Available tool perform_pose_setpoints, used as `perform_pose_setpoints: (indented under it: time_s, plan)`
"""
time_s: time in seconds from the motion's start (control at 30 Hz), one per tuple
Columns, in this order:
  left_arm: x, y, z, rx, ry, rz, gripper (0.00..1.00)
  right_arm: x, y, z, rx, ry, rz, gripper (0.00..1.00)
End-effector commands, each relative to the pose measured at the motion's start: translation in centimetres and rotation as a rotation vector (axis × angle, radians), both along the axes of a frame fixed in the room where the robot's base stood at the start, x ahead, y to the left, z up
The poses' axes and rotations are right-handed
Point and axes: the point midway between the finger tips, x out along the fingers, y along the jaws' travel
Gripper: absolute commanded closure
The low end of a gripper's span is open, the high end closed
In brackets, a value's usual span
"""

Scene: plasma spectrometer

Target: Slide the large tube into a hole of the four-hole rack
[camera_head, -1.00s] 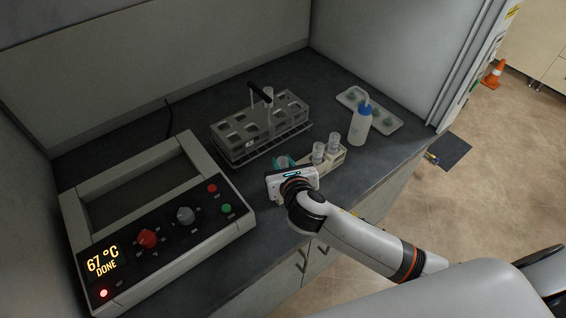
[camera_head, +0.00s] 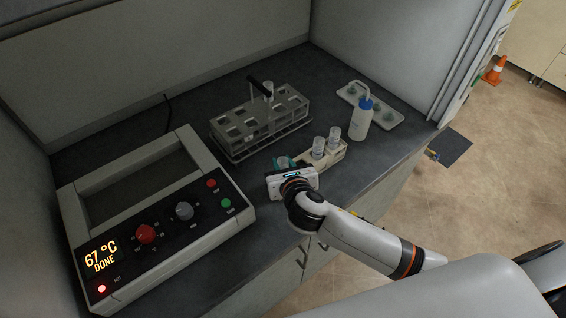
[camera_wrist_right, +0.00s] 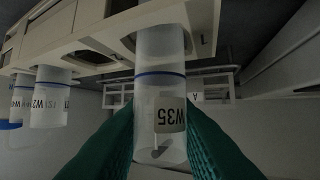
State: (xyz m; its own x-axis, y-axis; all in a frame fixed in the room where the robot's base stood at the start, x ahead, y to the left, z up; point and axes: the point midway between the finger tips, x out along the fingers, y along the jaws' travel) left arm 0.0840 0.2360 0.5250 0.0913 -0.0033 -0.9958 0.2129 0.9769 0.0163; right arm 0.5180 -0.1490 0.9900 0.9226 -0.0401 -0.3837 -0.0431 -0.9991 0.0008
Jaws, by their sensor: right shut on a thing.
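My right gripper (camera_head: 283,163) is shut on the large tube (camera_wrist_right: 160,110), a clear tube with a blue ring and a W35 label. In the right wrist view it stands between the green fingers (camera_wrist_right: 160,135), its far end at a hole in the four-hole rack (camera_wrist_right: 105,36); how deep it sits I cannot tell. In the head view the small beige four-hole rack (camera_head: 328,160) lies just right of the gripper and holds two white-topped tubes (camera_head: 319,147). My left gripper is out of view.
A large grey rack with a black handle (camera_head: 262,128) stands behind. A heater panel reading 67 °C DONE (camera_head: 150,235) is at left. A blue-capped wash bottle (camera_head: 361,122) and a pale tray (camera_head: 389,117) stand at right, near the bench's edge.

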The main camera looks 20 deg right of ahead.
Motion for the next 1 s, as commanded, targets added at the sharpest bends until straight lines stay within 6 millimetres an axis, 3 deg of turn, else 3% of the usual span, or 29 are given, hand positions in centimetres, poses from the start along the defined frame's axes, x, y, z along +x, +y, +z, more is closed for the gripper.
perform_pose_setpoints:
  time_s: [0.03,0.17,0.57,1.0]
  plan:
    - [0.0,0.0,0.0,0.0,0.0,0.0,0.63,0.0,0.0,0.0,0.0,0.0,0.0,0.71]
    - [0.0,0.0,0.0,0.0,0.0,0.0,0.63,0.0,0.0,0.0,0.0,0.0,0.0,0.5]
    - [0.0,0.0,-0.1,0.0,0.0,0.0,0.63,-0.8,0.1,0.3,0.001,-0.001,0.002,0.5]
    - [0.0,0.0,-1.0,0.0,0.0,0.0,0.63,-8.6,0.4,3.5,0.001,0.0,0.001,0.5]
